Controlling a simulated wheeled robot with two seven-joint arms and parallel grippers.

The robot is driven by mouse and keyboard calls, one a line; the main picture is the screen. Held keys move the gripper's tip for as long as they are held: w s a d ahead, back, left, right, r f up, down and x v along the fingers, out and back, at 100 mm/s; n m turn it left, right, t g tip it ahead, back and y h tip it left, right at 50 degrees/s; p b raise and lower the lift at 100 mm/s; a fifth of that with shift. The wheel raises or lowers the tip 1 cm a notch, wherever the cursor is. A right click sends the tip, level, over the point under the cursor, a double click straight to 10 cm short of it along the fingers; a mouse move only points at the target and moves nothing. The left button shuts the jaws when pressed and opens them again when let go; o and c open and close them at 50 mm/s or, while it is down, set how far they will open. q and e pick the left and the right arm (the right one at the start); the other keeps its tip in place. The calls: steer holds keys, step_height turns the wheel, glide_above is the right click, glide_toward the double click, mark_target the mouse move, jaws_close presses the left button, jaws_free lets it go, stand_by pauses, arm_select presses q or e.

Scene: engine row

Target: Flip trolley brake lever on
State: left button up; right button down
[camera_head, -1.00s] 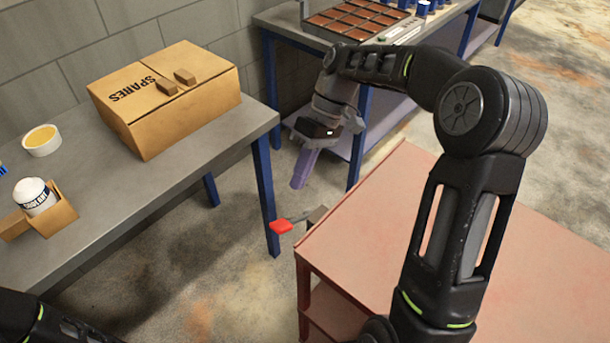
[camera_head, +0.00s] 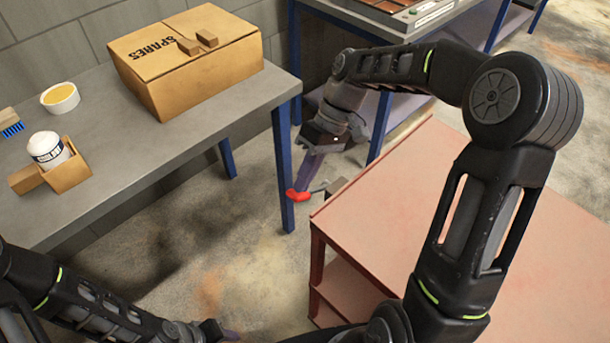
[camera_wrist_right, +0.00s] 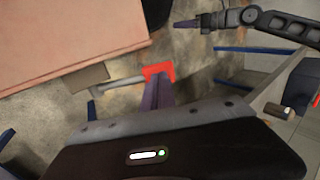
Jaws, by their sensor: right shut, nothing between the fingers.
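The trolley (camera_head: 400,210) is a pinkish-red table with a lower shelf. Its brake lever is a grey bar with a red end (camera_head: 298,196), sticking out from a bracket (camera_head: 335,186) at the trolley's left side. My right gripper (camera_head: 302,184) is shut and empty, its purple fingers pointing down at the red end. In the right wrist view the fingertips (camera_wrist_right: 160,82) overlap the red end (camera_wrist_right: 157,68); they look to touch it, though contact is hard to confirm. My left gripper (camera_head: 228,335) is low at the bottom edge; its fingers also show in the wrist view (camera_wrist_right: 186,22).
A grey workbench (camera_head: 215,105) with blue legs stands left, close to the lever. It bears a SPARES carton (camera_head: 190,60), a yellow-filled bowl (camera_head: 60,98), a brush (camera_head: 10,124) and a white canister (camera_head: 46,147). Open floor (camera_head: 240,250) lies between bench and trolley.

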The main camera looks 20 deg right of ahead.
steer(key=shift+a+f, duration=0.1)
steer(key=shift+s+a+f+t+h+b, duration=0.15)
steer(key=shift+a+f+h+b, duration=0.25)
steer(key=shift+f+h+b, duration=0.15)
steer(key=shift+s+a+f+t+h+b, duration=0.15)
steer(key=shift+a+f+h+b, duration=0.25)
steer(key=shift+h+b, duration=0.2)
step_height(320, 180, down, 7)
steer(key=s+a+t+h+b, duration=0.1)
steer(key=a+h+b, duration=0.1)
steer(key=b, duration=0.4)
steer(key=shift+a+h, duration=0.2)
steer(key=shift+h, duration=0.65)
steer(key=shift+s+f, duration=0.1)
steer(key=a+r+p, duration=0.3)
steer(key=r, duration=1.1)
steer(key=shift+s+r, duration=0.2)
steer(key=shift+s, duration=0.15)
